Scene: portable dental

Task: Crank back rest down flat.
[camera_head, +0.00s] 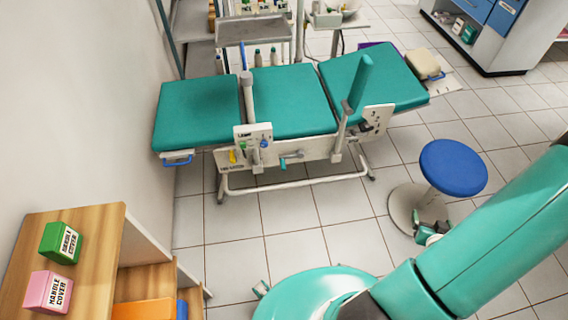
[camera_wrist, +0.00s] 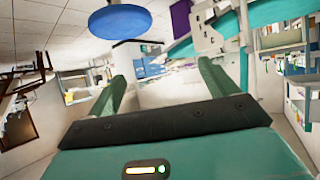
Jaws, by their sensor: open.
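The treatment chair has teal cushions. Its right section, which looks like the back rest (camera_head: 385,85), slopes upward to the right, with a beige headrest (camera_head: 424,62) at its end. A small teal crank-like handle (camera_head: 291,159) sits on the white side rail. A left side panel (camera_head: 253,133) carries a blue knob and a yellow part; a right panel (camera_head: 378,117) carries a dark knob. My gripper (camera_wrist: 163,82) is open and empty in the wrist view, apart from the chair. In the head view its tip seems to show beside the stool, partly hidden by my arm.
A blue round stool (camera_head: 453,167) stands right of the chair; it also shows in the wrist view (camera_wrist: 120,22). A wooden shelf (camera_head: 60,240) with green and pink boxes is at lower left. Trays and bottles stand behind the chair.

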